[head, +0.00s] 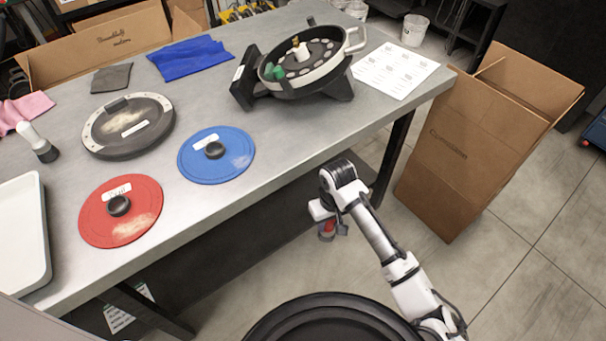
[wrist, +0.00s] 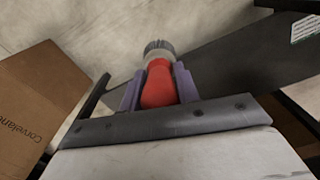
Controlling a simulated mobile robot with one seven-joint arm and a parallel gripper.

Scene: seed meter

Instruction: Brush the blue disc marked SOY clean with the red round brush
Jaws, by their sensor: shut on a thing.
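A red disc (head: 92,225) with a pale patch lies left of the blue disc. A round grey lid (head: 96,142), the seed meter (head: 318,82), blue cloth (head: 190,60) and white tray (head: 22,240) are also on the table (head: 270,140). A cardboard box (head: 455,165) stands right on the floor.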

